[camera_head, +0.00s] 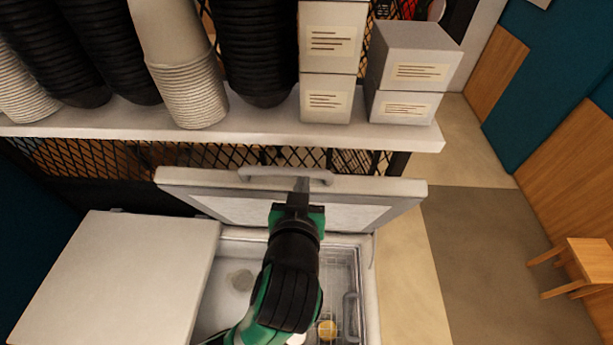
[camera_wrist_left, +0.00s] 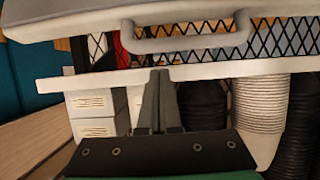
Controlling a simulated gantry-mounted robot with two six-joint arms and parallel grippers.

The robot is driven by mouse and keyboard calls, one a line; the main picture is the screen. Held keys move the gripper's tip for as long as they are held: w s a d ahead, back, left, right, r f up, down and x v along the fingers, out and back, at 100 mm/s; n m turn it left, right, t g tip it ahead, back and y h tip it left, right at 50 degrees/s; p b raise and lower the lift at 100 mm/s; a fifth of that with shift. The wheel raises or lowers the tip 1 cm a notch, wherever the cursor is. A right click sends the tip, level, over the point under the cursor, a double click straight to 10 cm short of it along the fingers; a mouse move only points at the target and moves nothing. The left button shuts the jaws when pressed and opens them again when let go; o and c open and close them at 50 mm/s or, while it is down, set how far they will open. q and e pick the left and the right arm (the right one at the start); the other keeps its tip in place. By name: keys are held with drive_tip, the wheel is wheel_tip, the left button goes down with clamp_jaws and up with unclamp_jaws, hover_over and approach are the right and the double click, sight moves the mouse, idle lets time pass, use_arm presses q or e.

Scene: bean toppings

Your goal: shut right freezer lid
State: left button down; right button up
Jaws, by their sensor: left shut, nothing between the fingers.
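The right freezer lid (camera_head: 375,215) stands raised, nearly upright, at the back of the freezer in the head view. Its grey bar handle (camera_head: 262,173) runs along the top edge. In the left wrist view the handle (camera_wrist_left: 190,45) crosses above my fingertips, and the lid (camera_wrist_left: 90,22) shows at the top. My left gripper (camera_head: 301,184) is shut and empty, in front of the lid's inner face and close to the handle. It also shows in the left wrist view (camera_wrist_left: 159,75). I cannot tell whether it touches the handle. My right gripper is out of view.
The left freezer lid (camera_head: 130,265) lies shut. The open right compartment holds a wire basket (camera_head: 350,265) with a yellow item (camera_head: 327,328). A shelf (camera_head: 250,130) with stacked cups (camera_head: 190,95) and boxes (camera_head: 328,98) hangs above and behind the raised lid.

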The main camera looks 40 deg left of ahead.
sight(305, 170)
use_arm(q)
drive_tip(key=x, duration=0.8)
drive_tip(key=shift+w+a+f, duration=0.1)
drive_tip(key=shift+w+a, duration=0.1)
